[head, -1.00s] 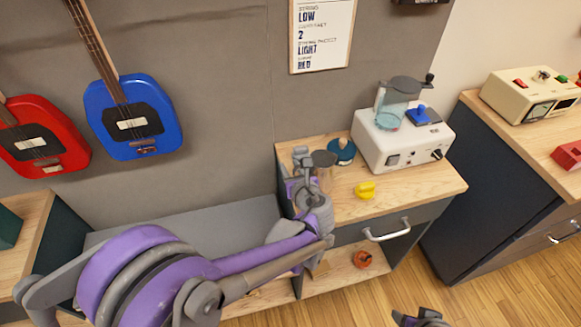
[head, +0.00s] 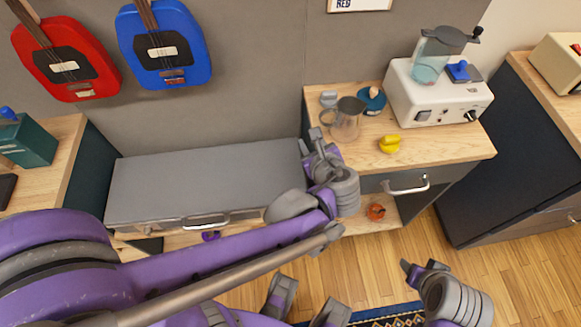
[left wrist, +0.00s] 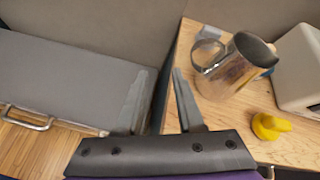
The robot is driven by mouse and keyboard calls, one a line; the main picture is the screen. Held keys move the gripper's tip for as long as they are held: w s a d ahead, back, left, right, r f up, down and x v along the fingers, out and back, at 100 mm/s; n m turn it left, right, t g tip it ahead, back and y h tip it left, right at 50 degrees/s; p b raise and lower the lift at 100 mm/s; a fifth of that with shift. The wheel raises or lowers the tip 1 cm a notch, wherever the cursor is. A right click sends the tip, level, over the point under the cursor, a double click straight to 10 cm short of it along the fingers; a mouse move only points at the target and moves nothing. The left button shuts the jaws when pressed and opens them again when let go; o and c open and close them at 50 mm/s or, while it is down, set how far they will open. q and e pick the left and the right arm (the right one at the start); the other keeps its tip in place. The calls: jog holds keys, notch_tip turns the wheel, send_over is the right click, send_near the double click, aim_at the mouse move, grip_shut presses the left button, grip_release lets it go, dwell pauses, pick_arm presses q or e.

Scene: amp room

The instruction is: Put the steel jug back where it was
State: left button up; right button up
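The steel jug (head: 346,122) stands upright on the wooden top of the small drawer cabinet (head: 440,155), near its left side. Its handle points left. The jug also shows in the left wrist view (left wrist: 232,72), right of the fingers. My left gripper (head: 317,143) is at the cabinet's front left edge, in front of and left of the jug. In the left wrist view the two fingers (left wrist: 161,90) are spread with nothing between them, apart from the jug. My right gripper (head: 413,270) is low at the bottom right, over the floor, and its opening is unclear.
A yellow object (head: 390,144), a blue round item (head: 371,99) and a white blender-like machine (head: 440,95) share the cabinet top with the jug. A grey bench (head: 205,175) lies to the left. Two guitars hang on the wall. A dark cabinet (head: 515,150) stands right.

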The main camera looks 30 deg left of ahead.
pick_arm(q)
jog(key=s+a+f+n+g+h, duration=0.1)
jog(key=s+f+n+g+h, duration=0.1)
jog(key=s+n, duration=0.6)
jog(key=s+a+f+n+g+h, duration=0.1)
jog(key=s+n+h, duration=0.4)
jog(key=n, duration=1.1)
jog(key=shift+s+f+n+g, duration=0.3)
jog(key=shift+s+f+g, duration=0.3)
jog(key=shift+s+f, duration=0.95)
jog(key=shift+s+r, duration=0.25)
jog(key=shift+s, duration=0.05)
